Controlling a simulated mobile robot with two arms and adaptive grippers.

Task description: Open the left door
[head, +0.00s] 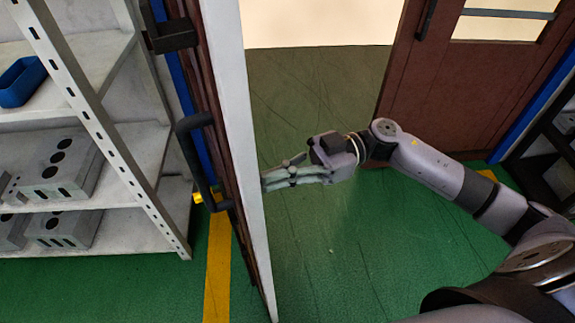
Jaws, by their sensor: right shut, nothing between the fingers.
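The left door (231,130) stands swung open at the left, seen nearly edge-on with its pale edge toward me. Its dark handle (196,160) is on the door's left face. My right gripper (268,183) is shut and empty, with its fingertips at the door's pale edge, on the right side of it. I cannot tell whether they touch it. The right door (405,80), brown with glass panes, stands at the upper right. My left gripper is not in view.
A white shelf rack (105,140) with grey mould blocks (62,165) and a blue bin (20,82) stands left of the door. A dark shelf (545,170) is at the right edge. Green floor (330,260) is clear between the doors.

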